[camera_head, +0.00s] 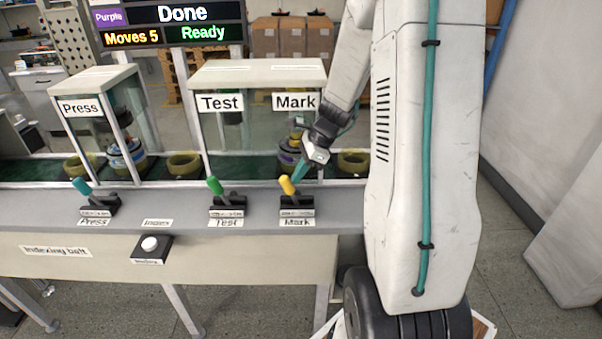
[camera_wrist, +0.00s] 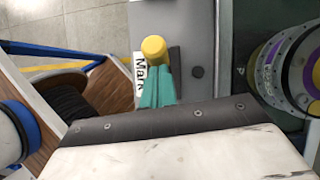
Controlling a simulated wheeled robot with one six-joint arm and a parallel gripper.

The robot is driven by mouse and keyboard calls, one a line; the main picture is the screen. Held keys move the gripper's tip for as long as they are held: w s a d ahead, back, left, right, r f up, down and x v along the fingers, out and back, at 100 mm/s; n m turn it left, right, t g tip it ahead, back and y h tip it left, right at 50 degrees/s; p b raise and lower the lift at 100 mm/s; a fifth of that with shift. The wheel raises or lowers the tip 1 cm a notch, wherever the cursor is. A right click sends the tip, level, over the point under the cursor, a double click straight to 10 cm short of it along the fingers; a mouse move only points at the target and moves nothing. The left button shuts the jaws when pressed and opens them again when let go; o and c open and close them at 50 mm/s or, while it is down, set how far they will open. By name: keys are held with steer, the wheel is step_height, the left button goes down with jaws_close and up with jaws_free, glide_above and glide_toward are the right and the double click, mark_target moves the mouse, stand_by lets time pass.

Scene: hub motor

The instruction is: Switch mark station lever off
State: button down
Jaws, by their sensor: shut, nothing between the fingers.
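The Mark lever has a yellow handle (camera_head: 287,185) and stands on a black base (camera_head: 297,206) at the bench front, above a "Mark" label. In the head view the handle leans up and to the left. My gripper (camera_head: 299,172) has teal fingers, shut and empty, just right of the yellow handle. In the wrist view the yellow knob (camera_wrist: 154,48) is just beyond the tips of the teal fingers (camera_wrist: 157,76). I cannot tell whether they touch. The fingers hide part of the lever's base there.
The Test lever (camera_head: 214,185) is green and the Press lever (camera_head: 82,186) is teal, both left along the bench. A white index button (camera_head: 149,243) sits on a black box. Glass station housings (camera_head: 258,72) stand behind. The sign (camera_head: 171,24) reads Done, Ready, Moves 5.

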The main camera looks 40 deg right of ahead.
steer(key=d+v, duration=0.1)
steer(key=v, duration=1.2)
steer(key=shift+s+d+f, duration=0.2)
steer(key=shift+s+f, duration=0.15)
steer(key=shift+f, duration=0.05)
steer(key=s+a+r+n+h, duration=0.2)
steer(key=s+a+r+n, duration=0.1)
steer(key=s+a+n, duration=0.6)
steer(key=s+a+r+n+g+h, duration=0.1)
steer(key=s+a+r+n+h, duration=0.2)
steer(key=s+a+n, duration=0.7)
steer(key=a+n, duration=0.5)
steer(key=a, duration=0.1)
steer(key=shift+s+a+r, duration=0.2)
steer(key=shift+r, duration=0.2)
